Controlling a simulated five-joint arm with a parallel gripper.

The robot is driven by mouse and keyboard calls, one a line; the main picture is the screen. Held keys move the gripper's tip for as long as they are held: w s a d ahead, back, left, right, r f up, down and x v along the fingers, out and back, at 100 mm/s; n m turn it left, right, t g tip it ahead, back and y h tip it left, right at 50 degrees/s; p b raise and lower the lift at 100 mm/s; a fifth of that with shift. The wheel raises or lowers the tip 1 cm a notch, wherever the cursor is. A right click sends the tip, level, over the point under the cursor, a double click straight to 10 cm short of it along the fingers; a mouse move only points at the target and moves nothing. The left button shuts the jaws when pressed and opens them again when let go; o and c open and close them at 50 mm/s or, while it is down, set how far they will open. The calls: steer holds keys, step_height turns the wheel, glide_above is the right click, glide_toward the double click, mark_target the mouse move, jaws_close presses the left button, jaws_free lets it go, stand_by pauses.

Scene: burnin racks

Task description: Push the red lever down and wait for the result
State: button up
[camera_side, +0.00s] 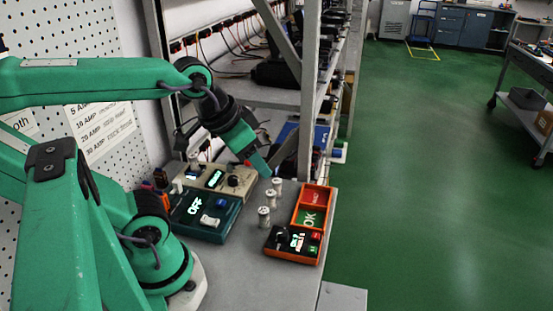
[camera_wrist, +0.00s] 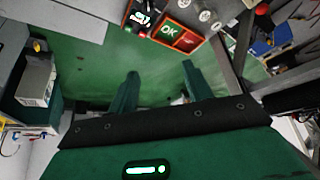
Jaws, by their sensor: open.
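My gripper (camera_side: 259,164) is in the air over the back of the bench in the side view, pointing down and right. In the wrist view my gripper (camera_wrist: 160,80) has its two green fingers wide apart with nothing between them. A small red patch shows beside the fingers in the side view; I cannot tell whether it is the red lever. No lever stands out clearly elsewhere. A teal box (camera_side: 229,217) has a lit display reading OFF and a white part on top. Behind it is a beige box (camera_side: 198,170) with a lit display and a dark knob, partly close to my gripper.
Several white cylinders (camera_side: 264,216) stand on the bench (camera_side: 245,262). To their right are an orange tray (camera_side: 297,206) with a red and a green OK compartment, and an orange tester (camera_side: 276,254) with a lit screen. A shelf post (camera_side: 308,95) rises behind my gripper.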

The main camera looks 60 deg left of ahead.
steer(key=shift+c, duration=0.2)
steer(key=shift+w+a+r, duration=0.1)
steer(key=shift+w+a, duration=0.05)
jaws_close()
steer(key=w+a+f+n+g, duration=0.1)
steer(key=w+a+n+g, duration=0.25)
steer(key=w+a, duration=0.6)
steer(key=a+f+n+g, duration=0.1)
steer(key=a+f, duration=0.2)
steer(key=a, duration=0.5)
steer(key=w+a+f+n+g, duration=0.1)
steer(key=a+f, duration=0.3)
steer(key=a, duration=0.4)
steer(key=shift+g+h, duration=0.4)
steer(key=shift+g, duration=0.15)
steer(key=shift+f+n, duration=0.2)
steer(key=shift+n, duration=0.05)
glide_above(239, 163)
steer(key=w+d, duration=0.1)
steer(key=w, duration=0.2)
steer(key=shift+d+f, duration=0.15)
steer(key=shift+f, duration=3.2)
